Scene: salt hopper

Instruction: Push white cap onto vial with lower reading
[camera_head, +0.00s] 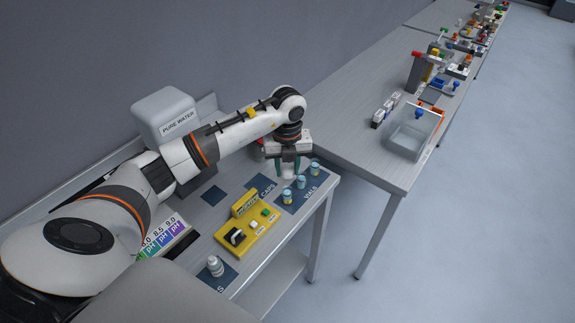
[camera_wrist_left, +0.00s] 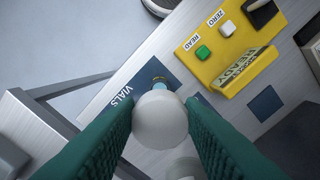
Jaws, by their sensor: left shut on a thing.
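My left gripper (camera_head: 288,163) is shut on a round white cap, which shows between the green fingers in the left wrist view (camera_wrist_left: 160,121). It holds the cap beside the vials, near the CAPS and VIALS mats. Three small vials with bluish tops stand on the dark VIALS mat (camera_head: 290,207): a near one (camera_head: 287,197), a middle one (camera_head: 301,182) and a far one (camera_head: 315,168). In the left wrist view a vial top (camera_wrist_left: 160,84) shows partly behind the cap. I cannot tell any readings of the vials. My right gripper is out of view.
A yellow meter (camera_head: 250,232) with a READY display and green and white buttons stands beside the vials. A dropper bottle (camera_head: 215,265) is nearer the front. A pure water tank (camera_head: 165,115) stands at the wall. Another table (camera_head: 345,150) adjoins at right.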

